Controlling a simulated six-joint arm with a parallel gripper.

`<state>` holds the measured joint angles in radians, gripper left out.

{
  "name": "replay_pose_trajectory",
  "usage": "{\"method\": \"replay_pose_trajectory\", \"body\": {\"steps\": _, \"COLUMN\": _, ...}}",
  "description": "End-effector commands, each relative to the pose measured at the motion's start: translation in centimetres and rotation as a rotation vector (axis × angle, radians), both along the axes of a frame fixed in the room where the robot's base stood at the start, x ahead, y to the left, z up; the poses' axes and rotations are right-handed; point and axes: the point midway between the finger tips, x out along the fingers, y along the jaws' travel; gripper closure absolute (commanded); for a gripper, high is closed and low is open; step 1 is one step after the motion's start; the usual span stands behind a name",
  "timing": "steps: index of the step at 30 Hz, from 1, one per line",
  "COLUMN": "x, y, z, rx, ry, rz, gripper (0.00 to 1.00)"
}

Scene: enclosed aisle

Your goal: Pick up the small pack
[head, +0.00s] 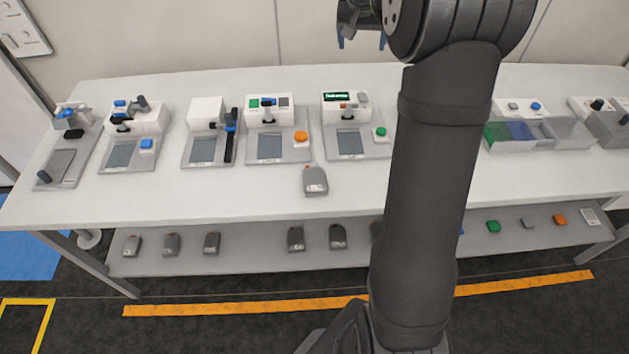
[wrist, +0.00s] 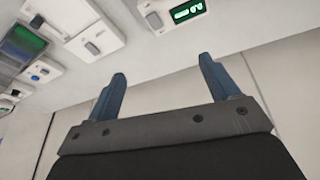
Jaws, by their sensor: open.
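Several similar grey packs, such as this one (head: 296,238), stand on the lower shelf; I cannot tell which one is meant. My gripper (head: 360,42) is at the top of the head view, above the back of the table and well away from the packs. Its two blue fingers (wrist: 163,90) are spread apart in the wrist view with nothing between them. No pack shows in the wrist view.
Several white and grey stations, such as the one with the orange button (head: 279,148), line the table (head: 240,192). A bin with green and blue compartments (head: 513,148) is at the right. My arm hides part of the table and lower shelf (head: 190,262).

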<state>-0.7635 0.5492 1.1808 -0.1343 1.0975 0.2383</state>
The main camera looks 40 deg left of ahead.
Motion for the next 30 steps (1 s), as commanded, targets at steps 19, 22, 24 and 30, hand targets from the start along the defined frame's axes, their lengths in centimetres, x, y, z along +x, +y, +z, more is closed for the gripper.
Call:
{"method": "replay_pose_trajectory", "body": {"steps": 19, "x": -23.1, "y": -4.6, "z": -9.8, "rx": -0.168, "ry": 0.287, "rz": 0.261, "gripper": 0.2}}
{"method": "replay_pose_trajectory", "body": {"steps": 22, "x": -23.7, "y": -4.9, "z": -10.7, "rx": -0.176, "ry": 0.295, "rz": 0.267, "gripper": 0.2}}
{"method": "replay_pose_trajectory", "body": {"steps": 24, "x": -23.7, "y": -4.9, "z": -11.8, "rx": -0.177, "ry": 0.297, "rz": 0.267, "gripper": 0.2}}
{"method": "replay_pose_trajectory", "body": {"steps": 30, "x": -23.6, "y": -4.9, "z": -16.2, "rx": -0.178, "ry": 0.298, "rz": 0.266, "gripper": 0.2}}
